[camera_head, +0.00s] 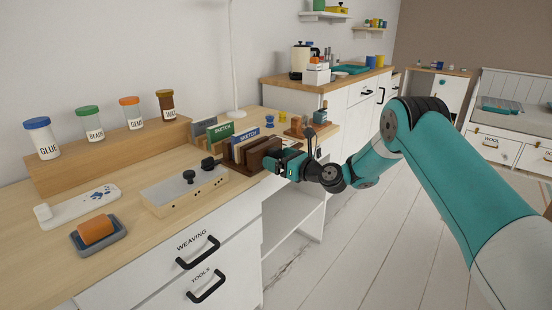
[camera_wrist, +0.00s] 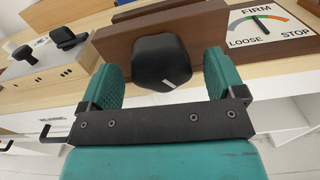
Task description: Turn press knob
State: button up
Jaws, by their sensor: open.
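The press knob (camera_wrist: 162,60) is black with a short white mark near its lower edge, in the wrist view. It sits on the front of the brown wooden press (camera_wrist: 113,45), which also shows in the head view (camera_head: 258,153). My gripper (camera_wrist: 163,72) is open, with one teal finger on each side of the knob and a visible gap on both sides. A dial plate (camera_wrist: 270,22) marked FIRM, LOOSE and STOP is right of the knob. In the head view my gripper (camera_head: 284,163) is at the press and hides the knob.
A light box with two black knobs (camera_head: 186,190) stands left of the press. An orange block in a grey dish (camera_head: 97,231) and several jars (camera_head: 90,124) are farther left. Drawer handles (camera_head: 200,252) stick out below the desk edge.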

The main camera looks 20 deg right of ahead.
jog(key=shift+w+a, duration=0.3)
jog(key=shift+w, duration=0.15)
jog(key=c, duration=0.9)
jog(key=shift+a, duration=0.15)
